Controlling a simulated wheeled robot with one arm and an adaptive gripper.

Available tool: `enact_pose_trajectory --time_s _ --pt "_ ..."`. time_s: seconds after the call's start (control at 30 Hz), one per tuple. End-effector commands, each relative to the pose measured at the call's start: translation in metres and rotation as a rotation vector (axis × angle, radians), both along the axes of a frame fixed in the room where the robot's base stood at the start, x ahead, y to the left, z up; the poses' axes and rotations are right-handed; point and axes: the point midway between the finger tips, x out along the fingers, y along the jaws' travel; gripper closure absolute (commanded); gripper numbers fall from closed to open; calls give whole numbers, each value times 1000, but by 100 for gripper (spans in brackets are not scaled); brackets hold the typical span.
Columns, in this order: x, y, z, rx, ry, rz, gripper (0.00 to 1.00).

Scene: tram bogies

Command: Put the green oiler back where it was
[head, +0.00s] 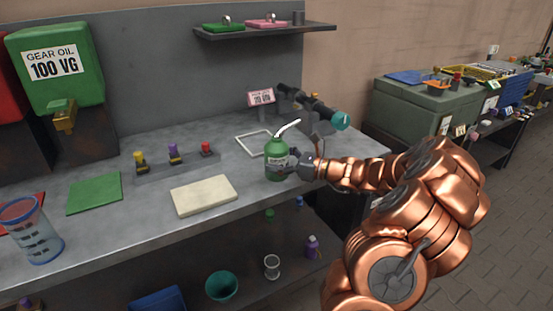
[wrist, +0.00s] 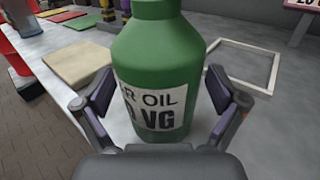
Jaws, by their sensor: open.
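The green oiler (head: 277,162) stands upright on the grey workbench, with its pale bent spout pointing up and right. In the wrist view the oiler (wrist: 158,65) fills the middle and its label reads in part "R OIL" and "VG". My gripper (head: 289,168) is at the oiler from the right. In the wrist view my gripper (wrist: 165,105) is open, with one finger on each side of the bottle. The fingers look apart from its sides. A white square outline (head: 254,144) lies on the bench behind the oiler; it also shows in the wrist view (wrist: 265,92). A green mat (head: 95,194) lies at the left.
A cream pad (head: 204,195) lies left of the oiler. A rack with yellow, purple and red-topped pieces (head: 178,165) stands behind it. A small sign (head: 261,97) and a dark tube with a teal end (head: 315,105) are at the back right. A clear beaker (head: 32,232) stands far left.

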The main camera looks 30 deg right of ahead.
Motion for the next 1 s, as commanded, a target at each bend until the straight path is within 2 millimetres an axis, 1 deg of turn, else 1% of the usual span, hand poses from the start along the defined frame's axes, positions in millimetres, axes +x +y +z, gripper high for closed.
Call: enact_pose_trajectory --time_s 0.27,0.37,0.53,0.8,1.0 --pt "0 0 0 0 0 0 3" --pt "-1 0 3 0 0 0 3" --pt "-19 -14 3 1 -1 -4 3" --pt "-63 -43 3 -1 -1 -4 3" --pt "-87 -59 2 -2 1 -3 3"
